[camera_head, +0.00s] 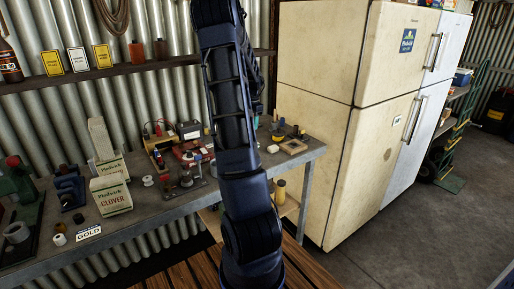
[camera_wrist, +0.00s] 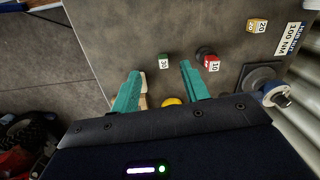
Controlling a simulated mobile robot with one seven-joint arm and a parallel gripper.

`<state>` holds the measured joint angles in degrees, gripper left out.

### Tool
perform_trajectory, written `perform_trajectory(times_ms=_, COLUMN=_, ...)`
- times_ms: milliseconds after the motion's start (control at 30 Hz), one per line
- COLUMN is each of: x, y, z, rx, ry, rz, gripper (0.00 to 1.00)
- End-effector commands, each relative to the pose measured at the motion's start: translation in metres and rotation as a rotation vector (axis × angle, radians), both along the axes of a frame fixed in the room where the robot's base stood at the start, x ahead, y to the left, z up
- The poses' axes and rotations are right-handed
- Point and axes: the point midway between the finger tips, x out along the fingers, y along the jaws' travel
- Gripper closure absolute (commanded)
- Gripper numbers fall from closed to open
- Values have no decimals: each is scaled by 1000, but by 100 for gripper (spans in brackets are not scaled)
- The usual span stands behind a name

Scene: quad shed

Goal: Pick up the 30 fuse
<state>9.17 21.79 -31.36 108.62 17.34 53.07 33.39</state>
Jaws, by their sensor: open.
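In the wrist view a small green fuse (camera_wrist: 164,60) marked 30 stands on the grey bench top. My gripper (camera_wrist: 159,77) has teal fingers spread apart, with nothing held between them. The green fuse lies just beyond the fingertips, roughly in line with the gap between them. A red fuse (camera_wrist: 211,63) marked 10 is close beside the right fingertip; I cannot tell if they touch. A yellow fuse (camera_wrist: 257,25) marked 20 is farther off at the upper right. In the head view my arm hides the gripper, and I cannot make out the 30 fuse.
In the wrist view a yellow round thing (camera_wrist: 171,101) sits between the fingers, and a dark block with a metal fitting (camera_wrist: 277,95) is at right. A 100 NM card (camera_wrist: 287,39) lies beyond. In the head view the fridge (camera_head: 345,100) stands right of the cluttered bench (camera_head: 150,217).

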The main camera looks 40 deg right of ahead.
Motion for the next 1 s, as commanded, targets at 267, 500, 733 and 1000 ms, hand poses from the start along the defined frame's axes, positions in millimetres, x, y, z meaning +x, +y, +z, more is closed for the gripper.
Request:
perform_trajectory(times_ms=267, x=6, y=-38, z=-28, rx=-24, ry=40, rz=-103, gripper=55)
perform_trajectory(times_ms=500, x=6, y=-41, z=-45, rx=-26, ry=42, rz=-109, gripper=55)
perform_trajectory(times_ms=733, x=6, y=-41, z=-77, rx=-25, ry=44, rz=-109, gripper=55)
perform_trajectory(times_ms=1000, x=7, y=-40, z=-94, rx=-25, ry=42, rz=-109, gripper=55)
